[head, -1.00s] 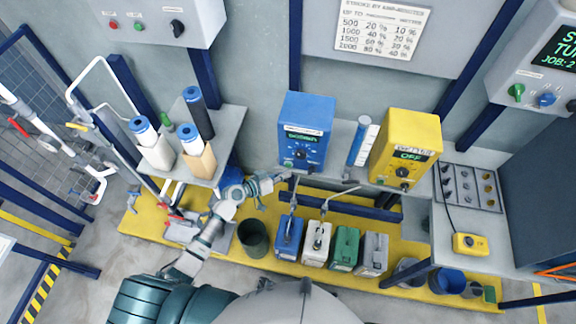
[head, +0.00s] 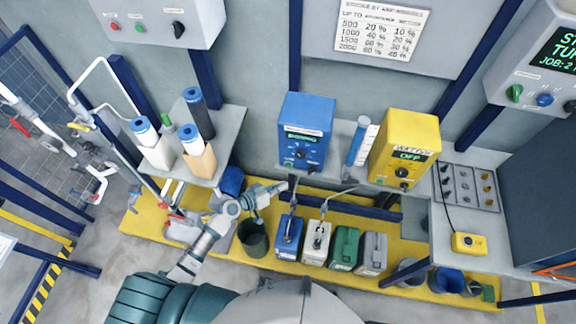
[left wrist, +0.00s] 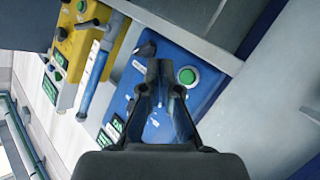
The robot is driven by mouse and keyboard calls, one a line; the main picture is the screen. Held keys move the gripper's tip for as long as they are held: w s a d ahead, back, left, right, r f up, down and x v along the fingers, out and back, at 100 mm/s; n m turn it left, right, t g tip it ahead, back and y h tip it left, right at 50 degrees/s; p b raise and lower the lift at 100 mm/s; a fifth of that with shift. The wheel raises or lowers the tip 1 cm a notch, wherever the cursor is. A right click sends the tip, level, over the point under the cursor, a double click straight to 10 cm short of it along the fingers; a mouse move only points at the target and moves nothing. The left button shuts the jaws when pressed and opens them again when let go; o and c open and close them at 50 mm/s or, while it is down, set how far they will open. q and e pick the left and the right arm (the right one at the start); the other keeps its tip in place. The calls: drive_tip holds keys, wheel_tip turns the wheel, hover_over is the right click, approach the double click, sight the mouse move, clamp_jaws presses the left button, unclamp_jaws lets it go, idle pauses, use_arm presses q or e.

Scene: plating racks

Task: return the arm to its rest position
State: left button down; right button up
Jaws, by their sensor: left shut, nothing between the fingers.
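My left arm (head: 205,241) reaches up from the lower left in the head view. Its left gripper (head: 282,187) is over the floor-level yellow platform, just below and left of the blue control box (head: 304,133). In the left wrist view the dark fingers (left wrist: 166,70) are closed together with nothing held. The blue box with a green button (left wrist: 187,76) lies behind the fingers there; whether they touch it cannot be told. My right gripper is not in view.
The shelf with bottles (head: 223,140) stands left of the gripper. A dark bin (head: 253,240) and several coloured canisters, such as the green one (head: 345,248), stand below it. The yellow box (head: 404,150) sits right of the blue one.

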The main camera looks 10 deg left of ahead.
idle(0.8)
use_arm(q)
drive_tip(key=s+a+f+n+g+y, duration=0.1)
drive_tip(key=s+a+f+y, duration=0.3)
drive_tip(key=f, duration=0.6)
drive_tip(key=s+a+f+n+g+y, duration=0.1)
drive_tip(key=s+a+f+g, duration=0.1)
drive_tip(key=s+f, duration=0.65)
drive_tip(key=s+a+f+n+g+y, duration=0.1)
drive_tip(key=s+a+f+y, duration=0.2)
drive_tip(key=f, duration=0.9)
drive_tip(key=s+f+g, duration=0.2)
drive_tip(key=s+f, duration=0.2)
drive_tip(key=s, duration=0.6)
drive_tip(key=s+a+f+m+g+y, duration=0.1)
drive_tip(key=s+f, duration=0.4)
drive_tip(key=s, duration=0.5)
drive_tip(key=s+a+f+m+g+y, duration=0.1)
drive_tip(key=s+f, duration=0.3)
drive_tip(key=s, duration=0.6)
drive_tip(key=shift+a+f+g, duration=0.15)
drive_tip(key=shift+f+g, duration=0.15)
drive_tip(key=shift+g, duration=0.6)
